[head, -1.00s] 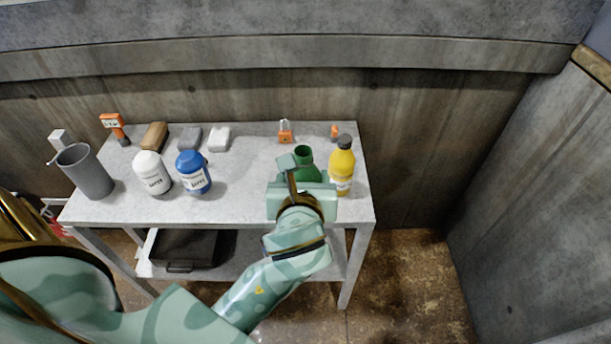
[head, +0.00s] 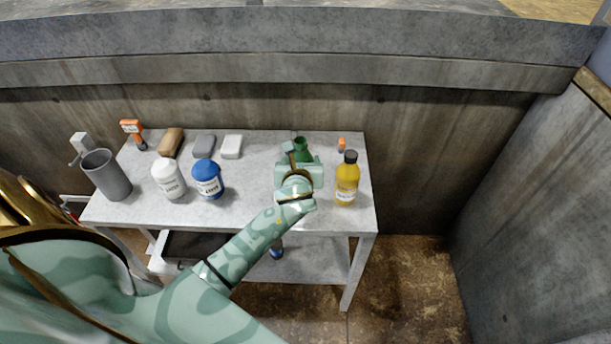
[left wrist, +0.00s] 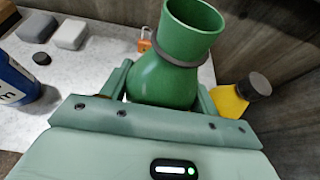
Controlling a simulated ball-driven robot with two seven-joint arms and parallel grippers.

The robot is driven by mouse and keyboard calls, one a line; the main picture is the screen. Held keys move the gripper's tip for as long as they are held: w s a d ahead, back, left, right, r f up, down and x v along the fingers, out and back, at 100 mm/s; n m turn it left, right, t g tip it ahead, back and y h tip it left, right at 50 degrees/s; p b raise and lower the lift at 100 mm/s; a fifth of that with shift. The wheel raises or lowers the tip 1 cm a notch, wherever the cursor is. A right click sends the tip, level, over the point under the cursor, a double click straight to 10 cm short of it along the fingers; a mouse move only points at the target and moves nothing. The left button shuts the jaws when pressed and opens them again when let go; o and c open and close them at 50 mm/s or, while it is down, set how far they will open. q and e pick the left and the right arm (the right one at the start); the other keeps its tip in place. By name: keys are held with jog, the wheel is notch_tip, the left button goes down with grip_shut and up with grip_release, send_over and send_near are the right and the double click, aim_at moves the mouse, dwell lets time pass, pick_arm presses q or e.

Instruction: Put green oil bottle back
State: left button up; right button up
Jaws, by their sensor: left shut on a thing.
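The green oil bottle (head: 303,147) has a wide open neck and stands upright over the back right of the table top. It fills the middle of the left wrist view (left wrist: 168,78). My left gripper (head: 299,165) is shut around its body from the front, one finger on each side. The bottle's base is hidden, so I cannot tell whether it touches the table. A yellow bottle (head: 347,180) with a dark cap stands to its right, apart from it. My right gripper is not in view.
The grey table (head: 258,200) also holds a blue-capped bottle (head: 208,181), a white bottle (head: 168,180), a grey cup (head: 106,176) and several small blocks at the back left. An orange padlock (left wrist: 145,40) is close behind the green bottle. A concrete wall stands behind.

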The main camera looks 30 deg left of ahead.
pick_arm(q)
jog(key=w+f+b, duration=0.3)
jog(key=f, duration=0.4)
jog(key=shift+a, duration=0.45)
jog(key=shift+r, duration=0.1)
jog(key=o, duration=1.2)
